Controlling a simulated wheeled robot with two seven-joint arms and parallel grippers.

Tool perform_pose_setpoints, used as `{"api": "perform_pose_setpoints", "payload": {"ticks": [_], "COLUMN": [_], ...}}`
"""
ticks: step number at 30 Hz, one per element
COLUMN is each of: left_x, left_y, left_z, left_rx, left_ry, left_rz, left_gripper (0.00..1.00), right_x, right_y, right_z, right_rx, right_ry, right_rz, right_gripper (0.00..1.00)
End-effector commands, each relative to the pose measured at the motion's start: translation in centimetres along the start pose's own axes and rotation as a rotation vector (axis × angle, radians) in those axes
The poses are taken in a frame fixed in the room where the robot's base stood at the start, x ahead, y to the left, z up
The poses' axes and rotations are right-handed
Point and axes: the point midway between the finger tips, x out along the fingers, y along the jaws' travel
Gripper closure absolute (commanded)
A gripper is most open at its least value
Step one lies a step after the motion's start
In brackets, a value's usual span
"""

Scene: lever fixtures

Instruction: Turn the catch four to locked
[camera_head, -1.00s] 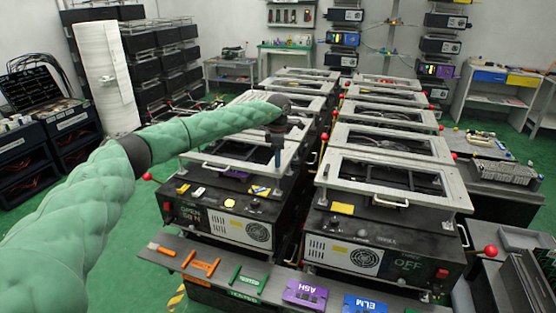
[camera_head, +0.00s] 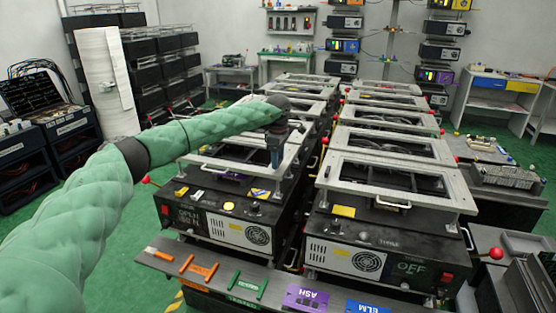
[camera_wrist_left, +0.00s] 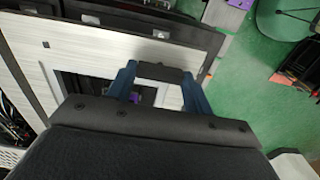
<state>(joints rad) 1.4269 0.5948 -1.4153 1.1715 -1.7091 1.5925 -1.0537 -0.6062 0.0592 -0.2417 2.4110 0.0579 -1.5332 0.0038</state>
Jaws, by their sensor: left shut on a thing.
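My left gripper (camera_head: 275,158) hangs over the near left machine, above its pale top frame (camera_head: 215,165). In the left wrist view its two blue fingers (camera_wrist_left: 161,82) stand on either side of a small dark block (camera_wrist_left: 163,72) and are shut on it. I cannot tell whether this block is catch four; no catch number is readable. My right gripper is not in view.
A second machine (camera_head: 385,262) with an OFF display stands close on the right. A ledge (camera_head: 215,284) with orange and green handles and purple ASH and blue ELM plates runs along the front.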

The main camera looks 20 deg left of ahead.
Motion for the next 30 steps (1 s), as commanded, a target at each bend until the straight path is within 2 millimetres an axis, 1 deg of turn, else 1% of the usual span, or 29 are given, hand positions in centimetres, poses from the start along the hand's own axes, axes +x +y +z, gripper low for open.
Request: {"api": "perform_pose_setpoints", "payload": {"ticks": [8, 9, 12, 20, 23, 26, 30], "left_x": [-0.1, -0.1, -0.1, -0.1, -0.4, -1.4, -3.6], "left_y": [0.1, 0.1, 0.1, 0.0, 0.1, 0.1, 0.1], "left_z": [-0.1, -0.1, -0.1, 0.0, 0.0, -0.1, -0.1], "left_rx": [0.000, 0.000, 0.000, 0.000, 0.000, 0.000, 0.000], "left_ry": [0.001, 0.001, 0.001, 0.001, 0.000, 0.000, 0.001], "left_rz": [0.002, 0.002, 0.002, 0.001, 0.002, 0.002, 0.003], "left_gripper": [0.72, 0.45, 0.27, 0.27, 0.27, 0.27, 0.27], "right_x": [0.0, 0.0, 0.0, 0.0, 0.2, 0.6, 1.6], "right_y": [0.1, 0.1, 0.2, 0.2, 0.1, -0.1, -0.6], "right_z": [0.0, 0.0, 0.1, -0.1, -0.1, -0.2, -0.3], "right_rx": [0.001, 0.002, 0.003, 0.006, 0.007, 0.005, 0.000], "right_ry": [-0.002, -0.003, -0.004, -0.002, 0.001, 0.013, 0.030], "right_rz": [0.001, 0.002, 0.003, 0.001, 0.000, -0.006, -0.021], "right_gripper": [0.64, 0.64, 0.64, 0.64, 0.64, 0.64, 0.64]}}
